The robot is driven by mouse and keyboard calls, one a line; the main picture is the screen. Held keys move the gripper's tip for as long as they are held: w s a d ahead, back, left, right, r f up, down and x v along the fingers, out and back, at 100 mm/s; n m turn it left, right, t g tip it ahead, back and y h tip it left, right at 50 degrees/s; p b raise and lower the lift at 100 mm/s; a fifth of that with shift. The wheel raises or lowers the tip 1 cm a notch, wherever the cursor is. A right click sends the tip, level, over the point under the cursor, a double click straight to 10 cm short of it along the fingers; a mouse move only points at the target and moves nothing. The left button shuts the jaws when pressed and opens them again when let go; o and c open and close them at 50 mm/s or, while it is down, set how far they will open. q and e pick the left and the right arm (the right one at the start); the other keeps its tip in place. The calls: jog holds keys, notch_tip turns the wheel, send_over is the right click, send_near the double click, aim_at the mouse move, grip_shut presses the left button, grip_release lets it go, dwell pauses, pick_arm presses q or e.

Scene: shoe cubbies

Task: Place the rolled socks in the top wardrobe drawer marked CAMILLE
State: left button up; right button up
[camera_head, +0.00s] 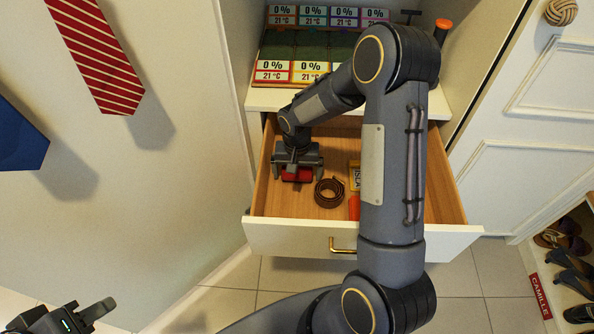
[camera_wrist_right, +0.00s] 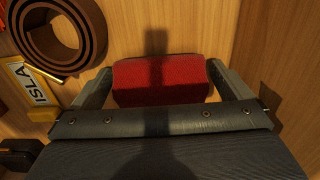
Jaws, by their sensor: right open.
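A red fabric bundle, which looks like the rolled socks (camera_head: 297,175), lies in the open wooden drawer (camera_head: 286,245). In the right wrist view the red socks (camera_wrist_right: 160,80) sit between the spread fingers of my right gripper (camera_wrist_right: 160,88). My right gripper (camera_head: 297,168) is open, low inside the drawer's left part. Whether the fingers touch the socks is unclear. My left gripper (camera_head: 75,318) is at the bottom left corner, empty as far as seen, partly cut off. A red CAMILLE label (camera_head: 540,296) is at the lower right, beside shoe shelves.
A coiled brown belt (camera_head: 329,192) lies right of the socks, near a yellow-edged ISLA tag (camera_wrist_right: 38,88). A shelf above holds several 0 % displays (camera_head: 311,68). A white door (camera_head: 540,150) stands at right. Ties (camera_head: 100,50) hang at left. My right arm hides much of the drawer.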

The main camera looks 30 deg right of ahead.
notch_tip(320, 180, up, 8)
jog(key=shift+f+p, duration=0.25)
jog(key=shift+p, duration=0.75)
jog(key=s+a+r+n+t+y, duration=0.2)
jog(key=s+r+t, duration=0.1)
jog(key=s+r, duration=0.9)
jog(key=s+a+r+n+t+y, duration=0.1)
jog(key=s+a+r, duration=0.3)
jog(key=s, duration=0.7)
jog(key=shift+s+n+t+y, duration=0.15)
jog(key=shift+n+t+y, duration=0.25)
jog(key=shift+n+t, duration=0.45)
jog(key=shift+s+a+r, duration=0.1)
